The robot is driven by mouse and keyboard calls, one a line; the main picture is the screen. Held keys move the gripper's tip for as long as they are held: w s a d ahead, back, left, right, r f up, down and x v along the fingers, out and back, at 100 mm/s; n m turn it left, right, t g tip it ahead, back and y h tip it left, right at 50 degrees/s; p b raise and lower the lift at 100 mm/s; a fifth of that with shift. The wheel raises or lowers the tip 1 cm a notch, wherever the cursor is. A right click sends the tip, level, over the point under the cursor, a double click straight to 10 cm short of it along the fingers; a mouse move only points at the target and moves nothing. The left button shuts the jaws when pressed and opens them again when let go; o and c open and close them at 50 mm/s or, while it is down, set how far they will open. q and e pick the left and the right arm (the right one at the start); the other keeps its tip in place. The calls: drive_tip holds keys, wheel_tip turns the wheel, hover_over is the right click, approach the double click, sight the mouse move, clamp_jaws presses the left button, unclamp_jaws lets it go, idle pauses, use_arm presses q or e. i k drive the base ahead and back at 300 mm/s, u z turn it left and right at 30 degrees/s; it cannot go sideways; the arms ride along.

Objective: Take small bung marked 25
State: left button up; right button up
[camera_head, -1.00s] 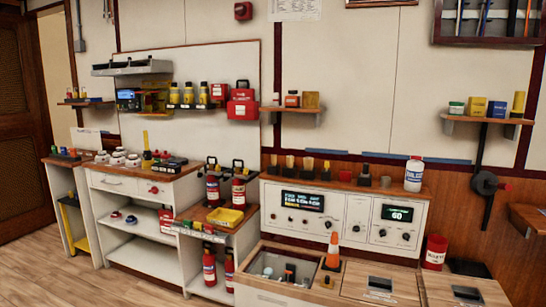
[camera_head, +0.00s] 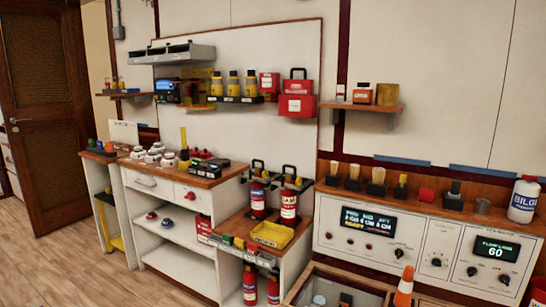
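I cannot pick out a bung marked 25, as no such marking is legible at this size. Small coloured pieces (camera_head: 100,146) stand on the low cabinet at the far left. More small coloured pieces (camera_head: 238,243) sit along the front of the lower wooden counter, before a yellow tray (camera_head: 272,234). Several dark holders with tan or yellow tops (camera_head: 376,181) stand in a row on the console's ledge. I cannot tell whether any of these are bungs. Neither of my grippers is in view.
Two fire extinguishers (camera_head: 289,205) stand on the lower counter, with more below. An orange cone (camera_head: 404,288) stands at the bottom beside an open bin (camera_head: 330,293). A white bottle (camera_head: 523,201) is at the right. Wooden floor (camera_head: 70,265) is free at the lower left.

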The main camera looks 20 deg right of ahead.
sight(333, 165)
drive_tip(key=u, duration=0.15)
drive_tip(key=i, duration=1.3)
drive_tip(key=z, duration=1)
drive_tip(key=i, duration=0.8)
drive_tip(key=z, duration=0.65)
